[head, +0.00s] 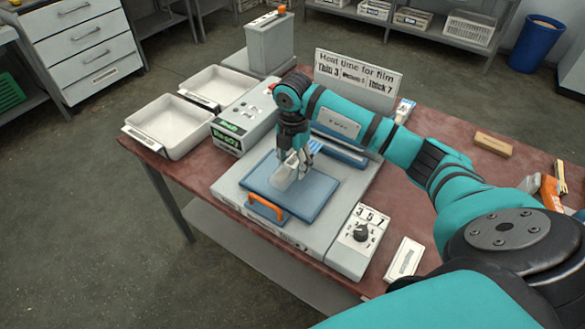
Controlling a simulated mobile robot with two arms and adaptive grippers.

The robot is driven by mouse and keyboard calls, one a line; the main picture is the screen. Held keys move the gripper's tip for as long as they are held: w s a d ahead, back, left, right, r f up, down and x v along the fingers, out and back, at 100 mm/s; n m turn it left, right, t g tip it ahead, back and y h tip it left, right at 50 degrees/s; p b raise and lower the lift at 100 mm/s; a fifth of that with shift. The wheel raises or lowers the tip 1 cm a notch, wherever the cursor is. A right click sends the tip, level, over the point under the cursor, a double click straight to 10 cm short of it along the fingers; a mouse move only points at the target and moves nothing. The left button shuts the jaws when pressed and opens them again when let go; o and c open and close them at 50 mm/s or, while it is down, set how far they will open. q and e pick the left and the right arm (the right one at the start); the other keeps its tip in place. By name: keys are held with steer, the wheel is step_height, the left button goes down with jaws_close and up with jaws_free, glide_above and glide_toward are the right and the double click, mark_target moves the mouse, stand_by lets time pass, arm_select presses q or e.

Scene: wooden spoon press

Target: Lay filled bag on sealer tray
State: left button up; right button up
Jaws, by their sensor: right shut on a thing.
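The sealer (232,186) is a pale grey machine on the table. Its blue tray (318,200) lies flat on top, with an orange handle (267,207) at its front edge. My right gripper (292,166) points down over the back left part of the tray, shut on a small whitish bag (284,177). The bag hangs tilted at the tray surface; I cannot tell whether it touches. The fingers hide part of the bag, and its contents cannot be made out. My left gripper is not in view.
Two white bins (168,137) and a grey box with a green display (228,137) stand left of the sealer. A dial box (358,238) with 3, 5 and 7 is at its front right. A heat-time sign (358,80) stands behind. My right arm spans the table's right side.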

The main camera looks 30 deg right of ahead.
mark_target(292, 161)
step_height(292, 161, down, 3)
steer(key=shift+f+p, duration=0.1)
steer(key=shift+p, duration=0.5)
steer(key=shift+w+f, duration=0.1)
steer(key=shift+f, duration=0.05)
steer(key=shift+f, duration=0.15)
steer(key=o, duration=1)
steer(key=shift+r, duration=0.3)
step_height(292, 161, up, 12)
steer(key=shift+f+b, duration=0.1)
steer(key=shift+b, duration=0.85)
